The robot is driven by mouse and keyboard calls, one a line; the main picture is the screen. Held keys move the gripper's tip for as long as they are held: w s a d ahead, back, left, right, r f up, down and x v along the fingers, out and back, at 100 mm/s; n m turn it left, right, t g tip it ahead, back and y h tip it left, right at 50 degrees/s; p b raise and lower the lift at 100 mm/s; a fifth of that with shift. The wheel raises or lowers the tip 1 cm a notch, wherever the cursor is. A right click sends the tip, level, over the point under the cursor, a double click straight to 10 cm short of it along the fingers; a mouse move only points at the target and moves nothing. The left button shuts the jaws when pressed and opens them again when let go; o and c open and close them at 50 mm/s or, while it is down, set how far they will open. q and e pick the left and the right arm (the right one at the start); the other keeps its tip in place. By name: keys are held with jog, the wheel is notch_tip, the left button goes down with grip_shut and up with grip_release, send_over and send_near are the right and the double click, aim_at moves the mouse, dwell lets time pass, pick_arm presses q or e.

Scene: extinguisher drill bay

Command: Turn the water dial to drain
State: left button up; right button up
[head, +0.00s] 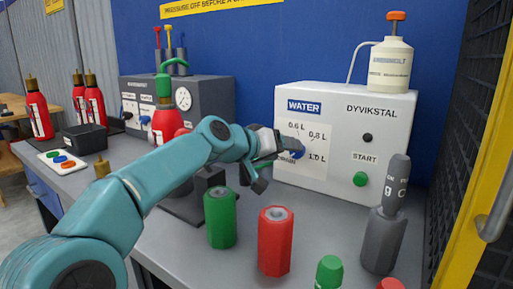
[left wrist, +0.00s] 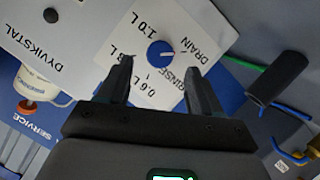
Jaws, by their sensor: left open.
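The white DYVIKSTAL water panel (head: 335,181) stands at the back right of the bench. Its blue water dial (head: 298,154) is partly covered by my left gripper (head: 281,148) in the head view. In the left wrist view the dial (left wrist: 160,54) is clear. My right gripper is not in view.
A green START button (head: 361,179) and black knob (head: 367,138) are right of the dial. A green cylinder (head: 220,220), red cylinder (head: 275,245) and grey handled device (head: 385,235) stand in front. A white bottle (head: 391,65) tops the panel.

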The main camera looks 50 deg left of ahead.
pick_arm(q)
jog(key=v, duration=1.1)
jog(key=shift+s, duration=0.1)
